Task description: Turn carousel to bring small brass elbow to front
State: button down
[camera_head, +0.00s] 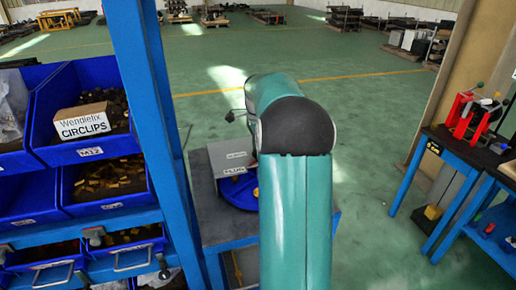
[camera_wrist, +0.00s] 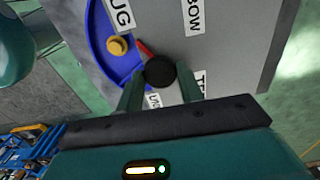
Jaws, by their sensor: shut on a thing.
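The carousel is a round blue tray (camera_wrist: 97,45) under a grey panel; in the head view its blue edge (camera_head: 238,194) shows left of my arm. My gripper (camera_wrist: 160,82) has its two fingers on either side of a round black knob (camera_wrist: 160,70) and is shut on it. A brass piece (camera_wrist: 119,47) lies in the blue compartment beside a label ending in "UG". Another label (camera_wrist: 193,15) ends in "BOW". No brass elbow can be made out; much of the tray is hidden by the panel. My gripper is hidden behind my arm in the head view.
The carousel stands on a grey-topped table (camera_head: 209,222). Left of it is a blue post (camera_head: 150,110) and a rack of blue bins (camera_head: 92,75), one holding a box labelled circlips (camera_head: 82,122). A blue workbench (camera_head: 450,155) stands right. Green floor between is open.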

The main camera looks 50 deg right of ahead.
jog(key=shift+w+r+m, duration=0.1)
jog(key=shift+r+m, duration=0.05)
jog(key=shift+m, duration=7.25)
jog(key=c, duration=0.9)
grip_release()
